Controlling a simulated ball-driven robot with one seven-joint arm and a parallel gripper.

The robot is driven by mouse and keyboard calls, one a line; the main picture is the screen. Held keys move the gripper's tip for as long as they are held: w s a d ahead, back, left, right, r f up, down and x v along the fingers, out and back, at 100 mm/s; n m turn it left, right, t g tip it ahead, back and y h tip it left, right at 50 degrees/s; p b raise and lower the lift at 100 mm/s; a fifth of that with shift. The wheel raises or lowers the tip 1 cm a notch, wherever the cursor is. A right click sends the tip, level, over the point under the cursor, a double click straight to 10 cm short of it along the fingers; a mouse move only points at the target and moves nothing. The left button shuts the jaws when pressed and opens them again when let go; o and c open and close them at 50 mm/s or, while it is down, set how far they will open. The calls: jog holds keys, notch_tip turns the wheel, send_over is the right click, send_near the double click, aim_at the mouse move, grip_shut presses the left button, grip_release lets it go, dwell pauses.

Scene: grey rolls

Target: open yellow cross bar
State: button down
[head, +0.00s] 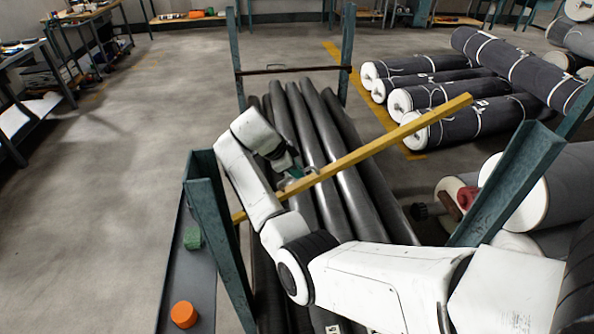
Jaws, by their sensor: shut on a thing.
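The yellow cross bar (385,146) runs slantwise over the rack, low at the left and high at the right. Its left end is near the left teal post (216,225), partly hidden behind my arm. Its right end stands free in the picture, clear of the right teal post (520,180). My gripper (292,182) is shut on the yellow cross bar, left of its middle. The fingers are small and partly hidden, with a teal piece showing beside them.
Long dark rolls (318,140) lie in the rack under the bar. A dark crossbar (290,69) spans the far posts. Wrapped grey rolls (455,95) are stacked at the right. An orange object (183,314) and a green block (193,239) sit on the left ledge. The floor at left is open.

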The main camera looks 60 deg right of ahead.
jog(key=shift+r, duration=0.1)
jog(key=c, duration=1.2)
grip_release()
jog(key=shift+o, duration=0.2)
jog(key=shift+r, duration=0.2)
notch_tip(320, 180, up, 2)
jog(key=shift+w+r+b, duration=0.15)
jog(key=shift+r+b, duration=0.05)
jog(key=shift+b, duration=0.6)
jog(key=s+a+r, duration=0.3)
jog(key=s+r, duration=0.2)
jog(key=s, duration=0.1)
jog(key=s+a+r+p, duration=0.1)
jog(key=s+a+r, duration=0.2)
jog(key=s+r, duration=0.2)
jog(key=shift+s, duration=1)
